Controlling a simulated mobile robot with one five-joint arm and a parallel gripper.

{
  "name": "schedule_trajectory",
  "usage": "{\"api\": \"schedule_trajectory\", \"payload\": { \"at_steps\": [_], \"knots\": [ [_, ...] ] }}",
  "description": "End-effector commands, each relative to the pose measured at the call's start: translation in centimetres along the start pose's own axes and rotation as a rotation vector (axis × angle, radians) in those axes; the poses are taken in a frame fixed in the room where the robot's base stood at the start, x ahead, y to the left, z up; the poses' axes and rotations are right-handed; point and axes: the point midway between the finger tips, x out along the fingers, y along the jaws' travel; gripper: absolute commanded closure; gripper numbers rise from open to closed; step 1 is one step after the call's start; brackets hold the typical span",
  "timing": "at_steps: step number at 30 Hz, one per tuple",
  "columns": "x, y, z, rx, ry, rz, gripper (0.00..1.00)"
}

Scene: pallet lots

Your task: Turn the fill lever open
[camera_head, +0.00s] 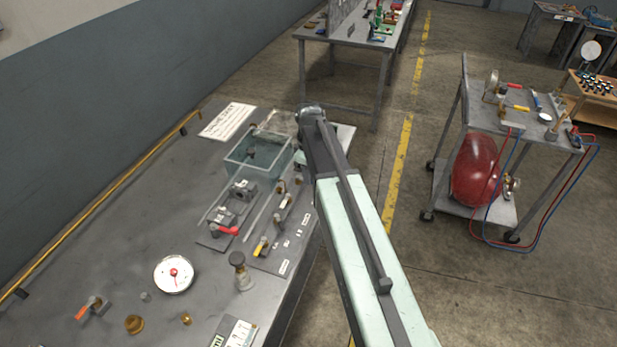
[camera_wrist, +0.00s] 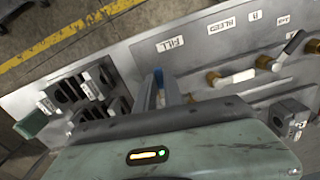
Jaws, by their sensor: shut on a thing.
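In the wrist view a white label reading FILL (camera_wrist: 170,43) sits on the grey panel. Below it, a blue lever handle (camera_wrist: 172,92) shows between the narrow fingers of my gripper (camera_wrist: 160,92), which is shut on it. The lever's base is hidden by my gripper body. To its right a brass valve with a white lever (camera_wrist: 237,78) lies below the BLEED label (camera_wrist: 220,25). In the head view my arm reaches over the bench's far right edge, and the fill lever cannot be made out there.
In the wrist view, dark slotted blocks (camera_wrist: 72,92) stand left of the fingers, and another lever (camera_wrist: 293,42) stands at right. In the head view a glass tank (camera_head: 240,168), a gauge (camera_head: 174,274) and several valves crowd the bench (camera_head: 130,210). A cart (camera_head: 545,155) stands right.

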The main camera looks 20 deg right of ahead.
Motion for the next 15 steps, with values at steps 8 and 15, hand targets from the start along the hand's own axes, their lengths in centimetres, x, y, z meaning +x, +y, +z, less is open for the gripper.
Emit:
{"api": "schedule_trajectory", "payload": {
  "at_steps": [8,15],
  "knots": [
    [0.03,0.25,0.12,-0.105,-0.004,-0.005,1.0],
    [0.03,0.34,0.11,-0.132,-0.004,-0.006,1.0]
  ]
}}
